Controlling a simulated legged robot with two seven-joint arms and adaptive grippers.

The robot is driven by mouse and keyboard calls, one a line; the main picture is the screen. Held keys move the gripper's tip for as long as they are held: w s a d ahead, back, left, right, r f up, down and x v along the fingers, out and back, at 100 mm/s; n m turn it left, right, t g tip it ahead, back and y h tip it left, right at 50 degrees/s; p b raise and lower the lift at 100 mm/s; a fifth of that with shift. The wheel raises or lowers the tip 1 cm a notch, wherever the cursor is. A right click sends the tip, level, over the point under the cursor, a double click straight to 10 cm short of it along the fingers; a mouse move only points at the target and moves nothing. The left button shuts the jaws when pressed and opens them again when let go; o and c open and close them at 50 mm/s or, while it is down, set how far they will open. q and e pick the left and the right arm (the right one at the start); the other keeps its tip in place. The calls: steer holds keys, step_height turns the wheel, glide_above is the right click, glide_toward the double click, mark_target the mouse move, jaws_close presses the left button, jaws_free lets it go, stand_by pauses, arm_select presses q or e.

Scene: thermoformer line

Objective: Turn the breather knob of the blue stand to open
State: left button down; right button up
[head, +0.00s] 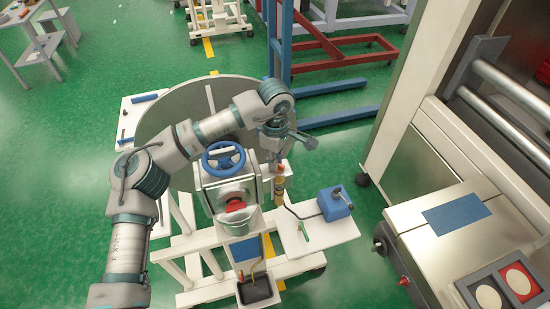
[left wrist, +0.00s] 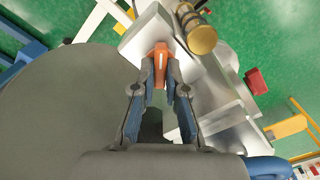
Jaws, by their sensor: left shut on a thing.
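The breather knob is orange with a pale stripe and shows between my left fingertips in the left wrist view (left wrist: 160,58). My left gripper (left wrist: 161,82) is shut on this knob, one finger on each side. The stripe runs roughly up and down in that view. In the head view my left gripper (head: 275,155) reaches down at the right of the stand with a blue handwheel (head: 223,158). The knob is too small and covered there to read its angle. A brass-capped cylinder (left wrist: 201,38) sits close beside the knob. My right gripper is not in view.
A large grey disc (head: 160,125) stands behind my left arm. A blue box (head: 335,203) sits on a white side plate (head: 320,238). A black tray (head: 258,290) is low in front. A large machine (head: 460,240) stands at the right. Green floor is free between.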

arm_select(q)
steer(key=m, duration=0.3)
steer(key=m+p, duration=0.1)
steer(key=shift+w+r+m, duration=0.2)
steer(key=shift+r+m, duration=0.05)
steer(key=shift+m, duration=0.05)
steer(key=shift+d+m, duration=0.15)
steer(key=shift+m, duration=1.85)
steer(key=c, duration=1.5)
jaws_free()
steer(key=shift+f, duration=0.15)
step_height(320, 180, up, 12)
steer(key=shift+w+d+f, duration=0.1)
